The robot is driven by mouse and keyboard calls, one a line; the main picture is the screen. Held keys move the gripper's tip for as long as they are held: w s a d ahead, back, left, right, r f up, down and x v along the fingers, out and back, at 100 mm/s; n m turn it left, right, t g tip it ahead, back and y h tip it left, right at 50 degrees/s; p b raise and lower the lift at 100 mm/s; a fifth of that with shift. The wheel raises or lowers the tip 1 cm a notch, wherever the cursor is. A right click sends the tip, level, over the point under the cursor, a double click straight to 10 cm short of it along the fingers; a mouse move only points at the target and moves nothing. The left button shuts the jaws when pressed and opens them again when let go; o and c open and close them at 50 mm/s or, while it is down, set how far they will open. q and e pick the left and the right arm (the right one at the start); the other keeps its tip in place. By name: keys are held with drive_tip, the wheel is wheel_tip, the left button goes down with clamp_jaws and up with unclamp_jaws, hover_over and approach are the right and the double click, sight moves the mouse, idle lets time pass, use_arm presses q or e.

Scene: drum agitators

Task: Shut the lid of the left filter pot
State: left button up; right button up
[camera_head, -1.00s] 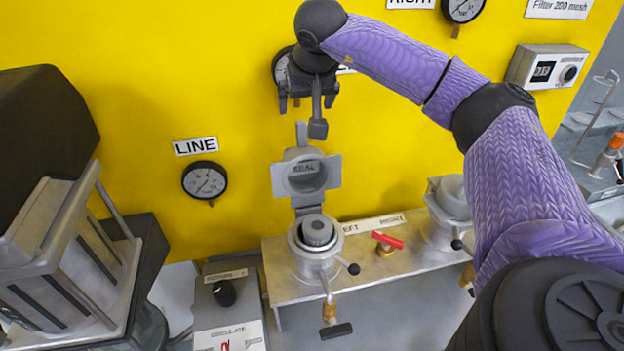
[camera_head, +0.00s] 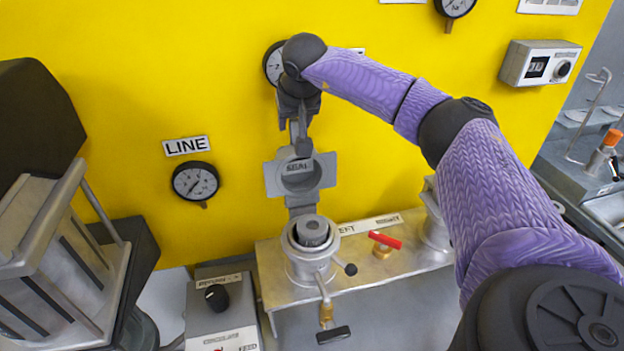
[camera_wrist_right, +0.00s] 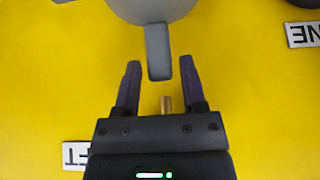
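The left filter pot (camera_head: 303,264) stands on a metal shelf, its mouth open with a grey cylindrical part inside. Its lid (camera_head: 326,172) stands upright on the hinge at the back, inner face toward me. My right gripper (camera_head: 298,122) points down at the lid's top edge. In the right wrist view, my right gripper (camera_wrist_right: 160,66) is open, and the end of the lid's grey tab (camera_wrist_right: 157,48) sits between the fingertips with gaps on both sides. In the head view, dark gripper parts partly hide the tab. My left gripper is not in view.
A red-handled valve (camera_head: 384,241) sits on the shelf (camera_head: 350,268) right of the pot. The right pot (camera_head: 435,225) is partly hidden behind my right arm. A yellow wall with a LINE gauge (camera_head: 195,181) rises close behind. A control box (camera_head: 221,312) stands at lower left.

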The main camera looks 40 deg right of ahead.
drive_tip(key=c, duration=0.4)
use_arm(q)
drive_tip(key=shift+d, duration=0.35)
use_arm(e)
drive_tip(key=s, duration=0.1)
drive_tip(key=s+a, duration=0.2)
drive_tip(key=shift+s+r+p, duration=0.25)
drive_tip(key=shift+r+p, duration=0.05)
drive_tip(key=shift+r, duration=0.05)
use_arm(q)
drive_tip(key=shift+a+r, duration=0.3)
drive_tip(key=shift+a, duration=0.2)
use_arm(e)
drive_tip(key=shift+s, duration=0.25)
